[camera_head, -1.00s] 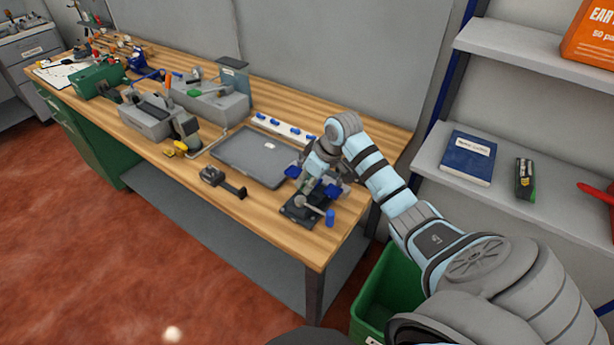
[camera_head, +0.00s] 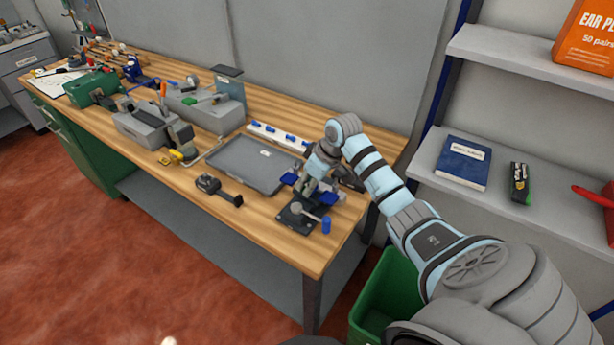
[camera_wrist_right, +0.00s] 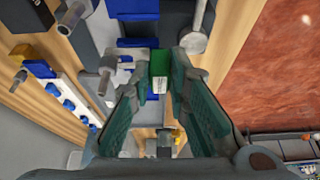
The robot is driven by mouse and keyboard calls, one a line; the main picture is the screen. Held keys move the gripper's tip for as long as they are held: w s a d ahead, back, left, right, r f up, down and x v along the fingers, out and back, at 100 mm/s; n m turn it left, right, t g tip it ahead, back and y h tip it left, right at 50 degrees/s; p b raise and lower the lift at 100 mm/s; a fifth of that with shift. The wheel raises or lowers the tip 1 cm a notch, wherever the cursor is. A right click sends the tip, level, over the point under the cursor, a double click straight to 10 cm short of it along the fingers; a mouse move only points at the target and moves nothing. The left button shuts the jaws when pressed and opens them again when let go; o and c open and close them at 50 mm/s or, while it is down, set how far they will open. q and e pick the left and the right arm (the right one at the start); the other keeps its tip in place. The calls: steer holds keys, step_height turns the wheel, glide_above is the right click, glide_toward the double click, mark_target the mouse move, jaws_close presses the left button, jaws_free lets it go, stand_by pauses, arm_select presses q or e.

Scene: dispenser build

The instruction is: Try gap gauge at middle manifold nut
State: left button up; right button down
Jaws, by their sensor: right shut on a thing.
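My right gripper (camera_wrist_right: 160,85) is shut on a small green piece with a white label (camera_wrist_right: 159,68), which I take to be the gap gauge. In the head view my right gripper (camera_head: 311,185) points down over a black fixture with blue jaws (camera_head: 297,217). In the wrist view, blue blocks (camera_wrist_right: 138,44) lie just beyond the green piece, and metal fittings (camera_wrist_right: 107,78) stand to its left. I cannot tell which is the middle manifold nut, or whether the gauge touches it. My left gripper is not in view.
A grey tray (camera_head: 236,170) lies left of the fixture, with a white strip of blue parts (camera_head: 270,131) behind it. A dark tool (camera_head: 217,189) lies near the front edge. A green bin (camera_head: 374,292) stands below the bench's right end. Shelves (camera_head: 500,222) rise at right.

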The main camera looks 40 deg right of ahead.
steer(key=shift+w+d, duration=0.15)
steer(key=shift+d, duration=0.55)
steer(key=shift+a, duration=0.1)
steer(key=shift+s+a, duration=0.3)
steer(key=shift+a, duration=0.7)
steer(key=shift+s+a, duration=0.25)
steer(key=shift+a, duration=0.7)
steer(key=shift+r, duration=2.5)
